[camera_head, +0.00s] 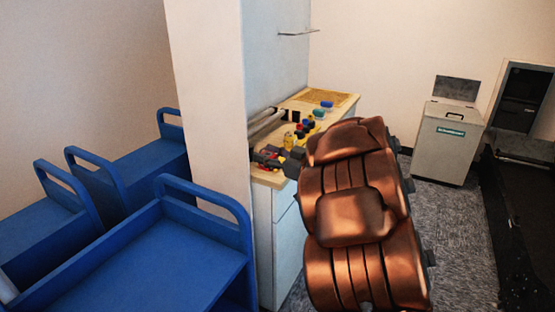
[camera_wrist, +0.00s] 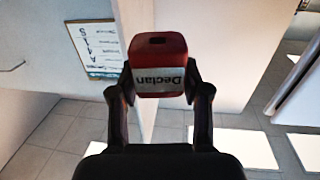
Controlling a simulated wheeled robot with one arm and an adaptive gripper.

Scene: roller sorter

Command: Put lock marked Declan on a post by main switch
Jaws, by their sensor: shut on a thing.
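A red lock (camera_wrist: 160,48) with a white label reading "Declan" is held in my gripper (camera_wrist: 159,84) in the wrist view. The two black fingers are shut on its sides, and the label appears upside down. In the head view, my copper-coloured arm hides part of the counter, and I cannot make out the gripper or the held lock clearly. I cannot pick out a main switch or its posts in either view.
A wooden-topped counter (camera_head: 345,99) carries several small coloured items beside a white wall column (camera_head: 210,90). Blue carts (camera_head: 170,265) stand at the left. A grey bin (camera_head: 445,150) stands at the back right. A framed notice (camera_wrist: 95,48) shows in the wrist view.

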